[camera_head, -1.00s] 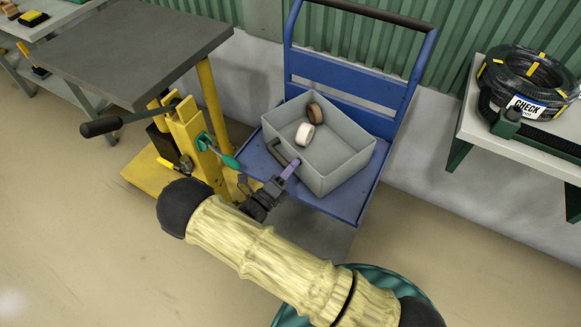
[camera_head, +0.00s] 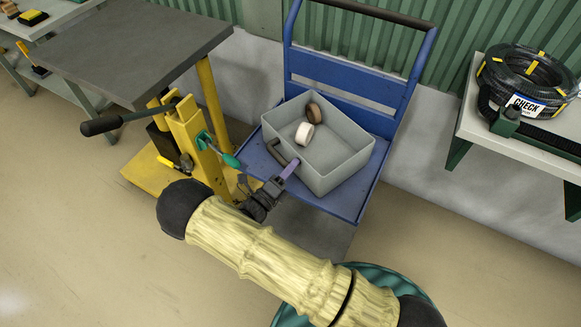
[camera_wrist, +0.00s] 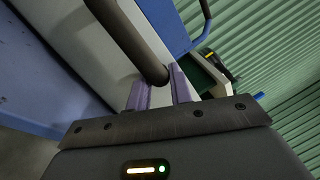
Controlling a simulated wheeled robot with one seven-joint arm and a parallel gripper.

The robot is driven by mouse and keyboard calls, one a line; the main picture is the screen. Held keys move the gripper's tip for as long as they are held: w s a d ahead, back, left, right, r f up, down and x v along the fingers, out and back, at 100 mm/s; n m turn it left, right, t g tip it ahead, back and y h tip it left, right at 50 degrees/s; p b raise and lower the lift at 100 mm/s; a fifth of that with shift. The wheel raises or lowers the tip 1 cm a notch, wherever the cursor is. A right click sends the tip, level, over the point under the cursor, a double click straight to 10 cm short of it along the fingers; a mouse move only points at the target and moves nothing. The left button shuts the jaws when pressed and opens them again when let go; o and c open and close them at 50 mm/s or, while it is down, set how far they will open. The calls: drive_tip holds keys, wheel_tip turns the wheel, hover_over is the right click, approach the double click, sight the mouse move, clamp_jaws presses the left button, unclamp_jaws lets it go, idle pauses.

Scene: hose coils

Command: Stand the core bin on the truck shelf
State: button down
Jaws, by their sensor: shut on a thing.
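In the wrist view the purple fingers (camera_wrist: 160,88) are around the end of the dark handle (camera_wrist: 130,38), beside the pale bin wall (camera_wrist: 80,42).
The truck's upright blue frame (camera_head: 350,75) stands behind the bin. A yellow lift with a grey top (camera_head: 140,45) is close on the left. A bench (camera_head: 480,135) with a black hose coil (camera_head: 530,75) is at the right. The floor in front is mostly clear.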

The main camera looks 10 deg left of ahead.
drive_tip(key=shift+f, duration=0.35)
idle(0.7)
drive_tip(key=c, duration=1.2)
unclamp_jaws()
drive_tip(key=shift+o, duration=0.2)
drive_tip(key=shift+f, duration=0.15)
drive_tip(key=shift+s+a, duration=0.1)
drive_tip(key=shift+s, duration=0.1)
drive_tip(key=v, duration=0.7)
drive_tip(key=shift+s+a+b, duration=0.2)
drive_tip(key=shift+b, duration=0.15)
idle(0.4)
drive_tip(key=v, duration=1.7)
drive_tip(key=shift+s+a+b, duration=0.15)
drive_tip(key=shift+a+b, duration=0.05)
drive_tip(key=shift+b, duration=0.2)
